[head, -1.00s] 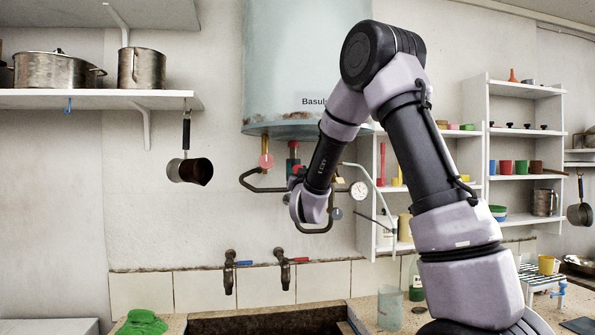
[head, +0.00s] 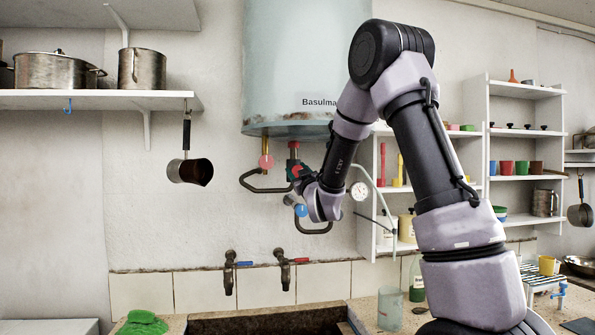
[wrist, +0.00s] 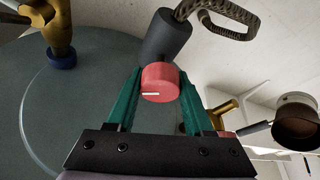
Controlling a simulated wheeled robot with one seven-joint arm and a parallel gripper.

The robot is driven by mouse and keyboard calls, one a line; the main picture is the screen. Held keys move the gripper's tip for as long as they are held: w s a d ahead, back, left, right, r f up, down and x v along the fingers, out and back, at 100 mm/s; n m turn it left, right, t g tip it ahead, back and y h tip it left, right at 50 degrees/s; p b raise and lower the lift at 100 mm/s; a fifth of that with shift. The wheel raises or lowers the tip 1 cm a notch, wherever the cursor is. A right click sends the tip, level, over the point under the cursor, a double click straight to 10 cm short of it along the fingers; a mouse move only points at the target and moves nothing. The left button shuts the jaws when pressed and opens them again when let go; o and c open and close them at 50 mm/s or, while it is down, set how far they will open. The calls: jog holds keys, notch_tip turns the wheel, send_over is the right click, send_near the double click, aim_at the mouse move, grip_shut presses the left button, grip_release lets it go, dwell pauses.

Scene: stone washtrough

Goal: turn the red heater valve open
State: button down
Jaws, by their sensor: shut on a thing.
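The red heater valve (wrist: 161,82) is a round red knob with a short white mark, in the middle of the wrist view. It sits on a dark cylindrical fitting (wrist: 166,38) under the heater. My gripper (wrist: 160,76) has its two green fingers on either side of the knob, shut on it. In the head view my gripper (head: 300,178) is below the heater (head: 290,60), at the dark pipe fitting. The valve is mostly hidden there by my gripper and wrist. The white mark lies roughly level in the wrist view.
A pink disc (head: 266,161) on a brass pipe is just left of my gripper, and a dial gauge (head: 359,191) is to the right. Bent dark pipes (head: 262,189) run close by. Two taps (head: 283,268) and a stone trough are below. A pan (head: 190,170) hangs at left.

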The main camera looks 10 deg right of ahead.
jog(key=n+g+y, duration=0.1)
jog(key=n, duration=0.3)
jog(key=n+g+y, duration=0.1)
jog(key=n+y, duration=0.1)
jog(key=n, duration=0.2)
jog(key=shift+n, duration=0.3)
jog(key=n+g, duration=0.1)
jog(key=n, duration=0.1)
jog(key=n+y, duration=0.1)
jog(key=n, duration=0.1)
jog(key=shift+n+g, duration=0.3)
jog(key=shift+g, duration=0.1)
jog(key=shift+d+n+g, duration=0.1)
jog(key=shift+n+g, duration=0.3)
jog(key=shift+n, duration=0.4)
jog(key=shift+w, duration=0.1)
jog(key=shift+c, duration=1.4)
grip_release()
jog(key=v, duration=1.1)
jog(key=shift+r, duration=0.15)
